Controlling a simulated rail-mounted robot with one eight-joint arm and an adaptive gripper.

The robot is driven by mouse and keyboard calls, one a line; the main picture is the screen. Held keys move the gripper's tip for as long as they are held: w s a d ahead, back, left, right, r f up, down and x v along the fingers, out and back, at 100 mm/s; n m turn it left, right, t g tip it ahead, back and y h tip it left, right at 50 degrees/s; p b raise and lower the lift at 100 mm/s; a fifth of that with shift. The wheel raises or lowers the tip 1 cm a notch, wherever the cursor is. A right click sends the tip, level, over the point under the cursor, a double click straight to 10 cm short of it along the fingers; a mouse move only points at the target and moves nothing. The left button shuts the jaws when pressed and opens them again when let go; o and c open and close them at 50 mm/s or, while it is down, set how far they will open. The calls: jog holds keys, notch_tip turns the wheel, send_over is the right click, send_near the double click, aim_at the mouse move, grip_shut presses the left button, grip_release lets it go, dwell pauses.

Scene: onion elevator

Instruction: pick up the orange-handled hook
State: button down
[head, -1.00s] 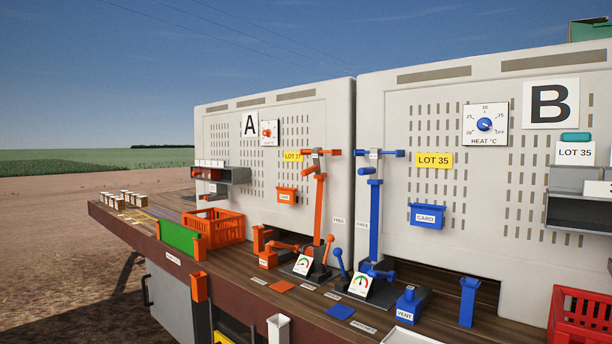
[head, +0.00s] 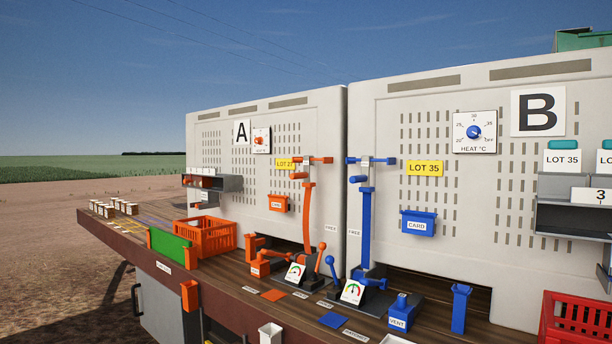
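I cannot single out a separate orange-handled hook. Orange parts stand at panel A: an upright orange bar with a crosspiece at its top (head: 307,200), an orange lever with a round knob (head: 320,259), and a low orange piece (head: 268,262) on the bench. An open orange holder (head: 190,295) hangs at the bench's front edge. My gripper is in no part of the head view.
An orange crate (head: 219,238) and a green board (head: 170,247) are on the left. A matching blue bar (head: 365,230) and blue vent piece (head: 398,314) stand at panel B. A red crate (head: 578,318) is at right. A dark opening lies under panel B.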

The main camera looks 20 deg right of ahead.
jog(key=c, duration=1.5)
grip_release()
jog(key=shift+o, duration=0.2)
